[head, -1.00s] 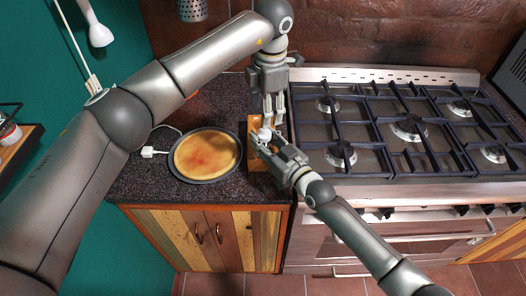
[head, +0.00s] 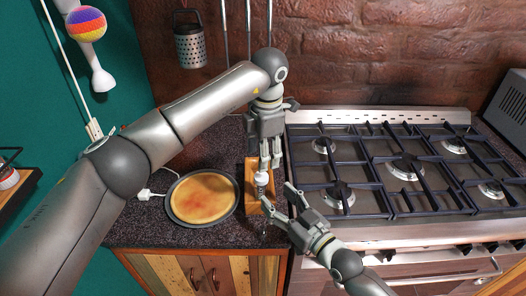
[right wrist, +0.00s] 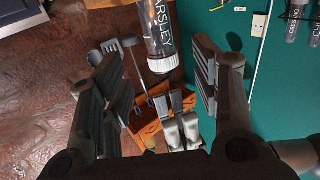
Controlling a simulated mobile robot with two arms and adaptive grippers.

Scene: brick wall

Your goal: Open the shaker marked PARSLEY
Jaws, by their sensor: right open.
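The shaker marked PARSLEY (right wrist: 158,22) is a clear cylinder in the right wrist view, cut off by the top edge. Its pale end (right wrist: 163,64) lies between my open right fingers in the picture, with space on both sides. In the head view my right gripper (head: 278,196) is open beside a small shaker-like thing with a white top (head: 262,178), at the wooden holder (head: 251,177). My left gripper (head: 270,163) points down just above that white top. Its fingers look close together, and I cannot tell whether they grip it.
A round pan (head: 178,213) with a flat yellow-brown food stands left of the holder on the dark counter (head: 150,236). The gas stove (head: 400,170) is on the right. A grater (head: 189,47) hangs on the brick wall.

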